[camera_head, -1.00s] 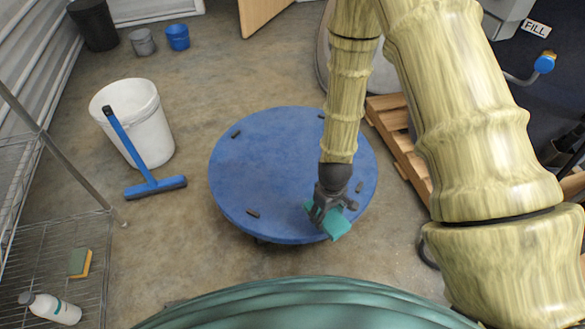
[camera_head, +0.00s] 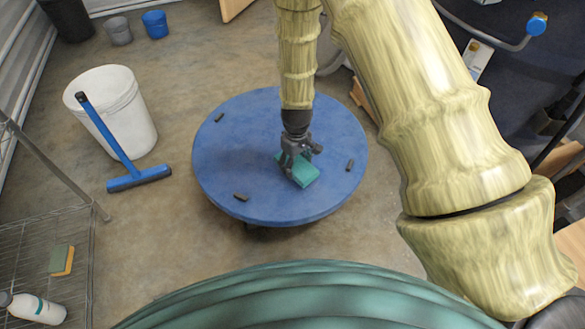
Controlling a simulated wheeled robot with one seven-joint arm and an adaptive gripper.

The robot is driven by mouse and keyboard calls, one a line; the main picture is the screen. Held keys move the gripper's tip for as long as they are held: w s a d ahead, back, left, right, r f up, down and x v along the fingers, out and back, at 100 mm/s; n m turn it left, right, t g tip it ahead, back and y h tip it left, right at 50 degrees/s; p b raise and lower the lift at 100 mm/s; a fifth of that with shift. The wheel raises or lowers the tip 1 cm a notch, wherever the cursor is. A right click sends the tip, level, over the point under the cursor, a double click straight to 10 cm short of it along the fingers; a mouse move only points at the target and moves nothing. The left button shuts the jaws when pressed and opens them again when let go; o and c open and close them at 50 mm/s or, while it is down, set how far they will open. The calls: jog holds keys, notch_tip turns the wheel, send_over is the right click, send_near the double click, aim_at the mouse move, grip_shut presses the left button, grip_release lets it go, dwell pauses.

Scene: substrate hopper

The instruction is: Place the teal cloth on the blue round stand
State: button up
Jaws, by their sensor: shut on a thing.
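The blue round stand (camera_head: 225,150) is in the middle of the view, a flat disc with several small dark blocks near its rim. The teal cloth (camera_head: 305,176) looks like a small folded block and lies within the outline of the stand, right of its centre. My gripper (camera_head: 293,168) points down and is shut on the cloth. Its fingers hide part of the cloth. I cannot tell whether the cloth touches the stand's top or is held just above it.
A white bucket (camera_head: 125,115) and a blue squeegee (camera_head: 138,181) are left of the stand. A wire rack (camera_head: 50,215) at the left holds a sponge (camera_head: 62,260) and a white bottle (camera_head: 35,308). Small buckets stand at the back. Bare floor surrounds the stand's left and front.

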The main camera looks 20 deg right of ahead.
jog(key=shift+w+a+f, duration=0.1)
jog(key=shift+w, duration=0.4)
jog(key=shift+w+a+f, duration=0.1)
jog(key=shift+w, duration=0.35)
notch_tip(320, 180, down, 3)
jog(key=shift+f+b, duration=0.2)
jog(key=shift+b, duration=0.9)
jog(key=shift+r, duration=0.1)
jog(key=o, duration=1)
notch_tip(320, 180, up, 12)
jog(key=p, duration=0.4)
jog(key=shift+p, duration=0.4)
